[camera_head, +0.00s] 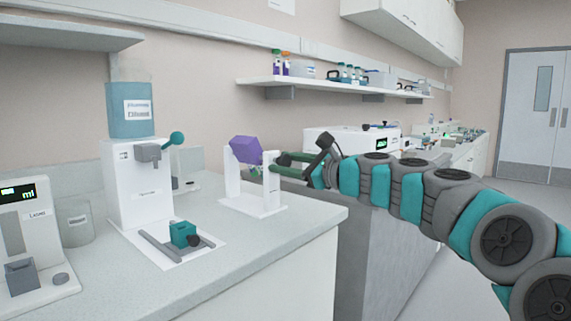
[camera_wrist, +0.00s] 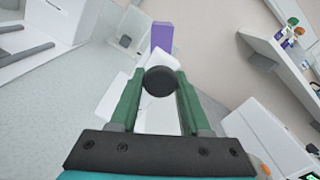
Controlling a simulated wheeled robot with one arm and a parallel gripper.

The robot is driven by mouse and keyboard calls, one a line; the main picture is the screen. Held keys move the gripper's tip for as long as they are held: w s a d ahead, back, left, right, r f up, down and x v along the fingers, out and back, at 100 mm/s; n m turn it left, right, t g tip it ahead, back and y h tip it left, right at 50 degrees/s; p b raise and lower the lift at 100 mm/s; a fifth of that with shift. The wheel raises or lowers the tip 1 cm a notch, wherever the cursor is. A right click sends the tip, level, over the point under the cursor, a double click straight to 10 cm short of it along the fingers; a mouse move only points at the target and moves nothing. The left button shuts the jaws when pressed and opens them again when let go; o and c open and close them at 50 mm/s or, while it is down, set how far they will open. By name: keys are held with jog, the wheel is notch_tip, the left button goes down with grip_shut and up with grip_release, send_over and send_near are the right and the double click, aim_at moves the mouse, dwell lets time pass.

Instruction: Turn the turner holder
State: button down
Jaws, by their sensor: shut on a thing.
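The turner holder is a white stand (camera_head: 268,190) with two uprights, on the counter near its right end. A purple faceted block (camera_head: 246,149) sits between the uprights, tilted; it also shows in the wrist view as a purple shape (camera_wrist: 162,37). A round dark knob (camera_wrist: 160,81) is on the near side of the stand. My gripper (camera_head: 279,164) reaches in from the right at the right upright. In the wrist view its green fingers (camera_wrist: 160,85) are shut on the knob, one on each side. The fingers hide part of the knob in the head view.
A white dispenser (camera_head: 132,190) with a blue bottle (camera_head: 130,110) and teal lever stands left of the holder. A teal block (camera_head: 183,234) lies on a rail before it. A wall shelf (camera_head: 330,86) is above. The counter front (camera_head: 280,245) is clear.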

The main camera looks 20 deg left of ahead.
jog(key=shift+f, duration=0.15)
jog(key=shift+c, duration=2)
grip_release()
jog(key=v, duration=0.8)
jog(key=shift+b, duration=0.35)
